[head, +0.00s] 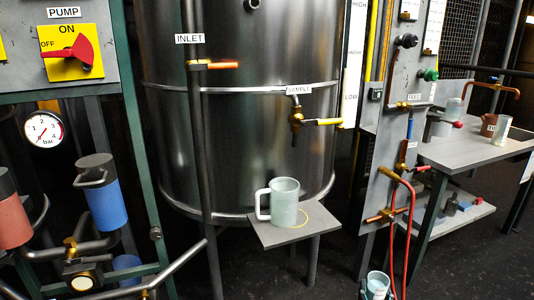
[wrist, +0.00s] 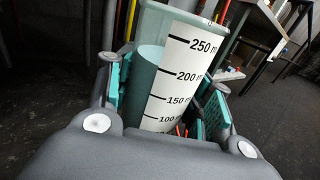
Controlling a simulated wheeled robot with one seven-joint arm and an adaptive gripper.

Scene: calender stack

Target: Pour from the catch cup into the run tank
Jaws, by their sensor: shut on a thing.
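My gripper (wrist: 162,98) is shut on a pale green cup (wrist: 178,20) with a white scale reading up to 250. The green pads press on both sides. A large steel tank (head: 255,130) with INLET and SAMPLE labels stands in the middle. No label names it the run tank, and its top is out of view.
A pale mug (head: 284,202) stands on a small grey shelf (head: 265,238) below the sample tap (head: 298,118). A valve panel with red hoses (head: 409,235) is to the right. A grey bench (head: 460,152) holds several vessels. The pump panel (head: 75,45) and pipework fill the left.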

